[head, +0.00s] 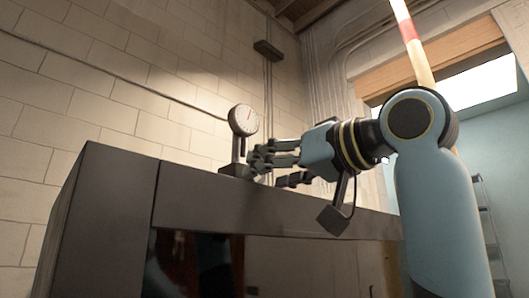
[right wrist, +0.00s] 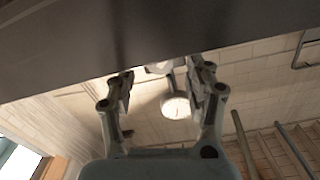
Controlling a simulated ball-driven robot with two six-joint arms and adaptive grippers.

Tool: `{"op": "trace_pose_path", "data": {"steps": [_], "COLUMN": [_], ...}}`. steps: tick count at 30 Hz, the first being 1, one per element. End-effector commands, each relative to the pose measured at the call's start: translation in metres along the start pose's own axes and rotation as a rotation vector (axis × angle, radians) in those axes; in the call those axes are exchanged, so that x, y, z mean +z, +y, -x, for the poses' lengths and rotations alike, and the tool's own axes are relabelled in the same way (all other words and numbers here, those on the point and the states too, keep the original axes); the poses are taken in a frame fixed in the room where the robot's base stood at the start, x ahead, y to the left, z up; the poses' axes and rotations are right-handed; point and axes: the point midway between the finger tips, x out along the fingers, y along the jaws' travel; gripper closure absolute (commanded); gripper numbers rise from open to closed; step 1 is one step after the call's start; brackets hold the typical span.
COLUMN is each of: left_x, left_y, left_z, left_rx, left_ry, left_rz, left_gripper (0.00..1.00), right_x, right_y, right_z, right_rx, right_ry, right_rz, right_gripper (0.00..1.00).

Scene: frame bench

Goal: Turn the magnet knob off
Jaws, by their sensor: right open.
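A dial gauge (head: 243,119) with a white round face stands on a short post. Its dark block-like base (head: 236,171) sits on the flat top of a dark bench. The magnet knob cannot be made out in either view. My right gripper (head: 264,167) is open, its fingers pointing left close beside the post and base. In the right wrist view the gauge face (right wrist: 176,107) shows between the open fingers, with a pale part of the stand (right wrist: 159,67) near the fingertips. Contact cannot be told. My left gripper is not in view.
The dark bench (head: 110,205) fills the lower part of the head view, with a glossy dark recess in its front. A pale block wall (head: 110,75) stands behind. A red and white pole (head: 411,40) rises behind my right arm.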

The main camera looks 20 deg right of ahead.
Motion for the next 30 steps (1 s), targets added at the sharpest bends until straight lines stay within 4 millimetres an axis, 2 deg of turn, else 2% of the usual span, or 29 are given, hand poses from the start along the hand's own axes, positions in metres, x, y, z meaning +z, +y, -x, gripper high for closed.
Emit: {"op": "trace_pose_path", "data": {"steps": [1, 6, 14, 27, 30], "left_x": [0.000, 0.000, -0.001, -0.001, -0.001], "left_y": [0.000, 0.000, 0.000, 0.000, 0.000], "left_z": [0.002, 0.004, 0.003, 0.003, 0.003], "left_rx": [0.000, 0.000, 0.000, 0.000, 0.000], "left_ry": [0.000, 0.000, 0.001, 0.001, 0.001], "left_rz": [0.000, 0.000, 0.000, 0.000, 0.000], "left_gripper": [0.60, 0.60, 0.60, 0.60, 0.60], "right_x": [0.000, 0.002, 0.002, 0.002, 0.002], "right_y": [-0.001, 0.000, 0.000, 0.000, 0.000], "right_z": [-0.007, -0.019, -0.021, -0.020, -0.020], "right_rx": [-0.004, -0.001, -0.001, -0.001, -0.001], "right_ry": [-0.001, -0.001, 0.000, 0.000, 0.000], "right_rz": [-0.006, -0.002, 0.000, 0.000, 0.015], "right_gripper": [0.47, 0.47, 0.47, 1.00, 1.00]}}
